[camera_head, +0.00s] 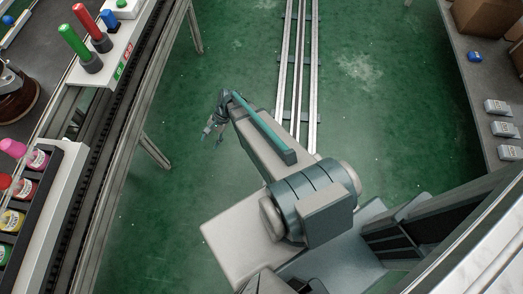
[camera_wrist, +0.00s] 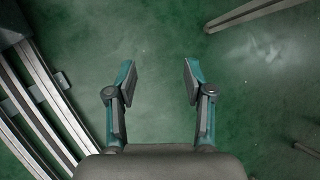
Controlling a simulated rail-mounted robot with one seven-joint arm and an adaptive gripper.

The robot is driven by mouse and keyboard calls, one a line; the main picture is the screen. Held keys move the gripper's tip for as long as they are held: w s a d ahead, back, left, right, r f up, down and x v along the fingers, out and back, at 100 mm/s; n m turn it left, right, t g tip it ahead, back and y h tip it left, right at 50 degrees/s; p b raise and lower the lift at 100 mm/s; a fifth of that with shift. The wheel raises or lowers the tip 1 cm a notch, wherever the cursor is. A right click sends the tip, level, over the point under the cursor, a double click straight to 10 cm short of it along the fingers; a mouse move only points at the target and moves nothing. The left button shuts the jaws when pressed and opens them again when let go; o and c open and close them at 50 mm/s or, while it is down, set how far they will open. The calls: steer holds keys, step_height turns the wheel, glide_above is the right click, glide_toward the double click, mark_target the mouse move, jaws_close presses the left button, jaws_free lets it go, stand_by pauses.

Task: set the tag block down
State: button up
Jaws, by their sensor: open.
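My gripper (camera_head: 213,137) hangs over the green floor between the two benches in the head view. In the wrist view my gripper (camera_wrist: 159,76) has its two fingers wide apart, with only floor between them. It is open and empty. Several small pale blocks (camera_head: 498,107) with labelled faces lie in a row on the right-hand bench. I cannot tell which of these, if any, is the tag block. My gripper is well apart from all of them.
The dark right-hand bench (camera_head: 466,90) also holds brown boxes (camera_head: 485,17). At the left, a conveyor bench carries red and green cylinders (camera_head: 89,30) and a rack of coloured bottles (camera_head: 31,161). Floor rails (camera_head: 298,70) run behind my arm. Open floor surrounds my gripper.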

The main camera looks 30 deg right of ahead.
steer(key=s+d+f+n+g+h, duration=0.2)
steer(key=s+n, duration=0.2)
steer(key=s, duration=0.6)
steer(key=s+d+f+n+g+h, duration=0.1)
steer(key=s+f+n+g+h, duration=0.1)
steer(key=s, duration=0.8)
steer(key=s+d+f+n+g+h, duration=0.2)
steer(key=s+n, duration=0.3)
steer(key=s, duration=0.5)
steer(key=shift+d+f+n+h, duration=0.25)
steer(key=shift+d+n+h, duration=0.05)
steer(key=shift+d+h, duration=0.1)
steer(key=shift+s+r, duration=0.1)
step_height(320, 180, up, 13)
steer(key=p, duration=1.3)
